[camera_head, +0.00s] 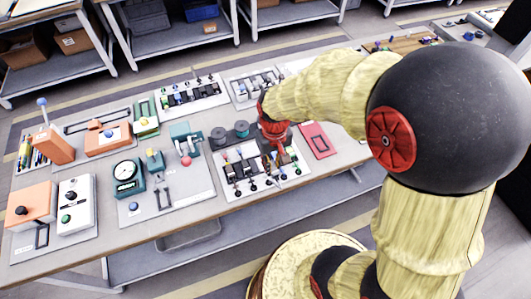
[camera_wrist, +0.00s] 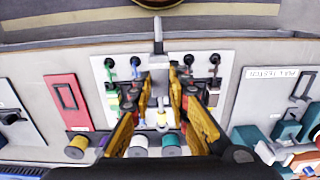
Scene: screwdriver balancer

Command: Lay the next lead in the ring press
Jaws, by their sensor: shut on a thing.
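I cannot tell for certain which bench device is the ring press; an orange lever device (camera_head: 50,145) stands at the far left.
A red frame plate (camera_head: 318,140) lies right of the rack. Dark spools (camera_head: 219,136) stand behind it. Teal devices, one with a dial (camera_head: 127,172), stand to the left. More racks (camera_head: 183,93) line the bench's back. Bare bench lies along the front edge.

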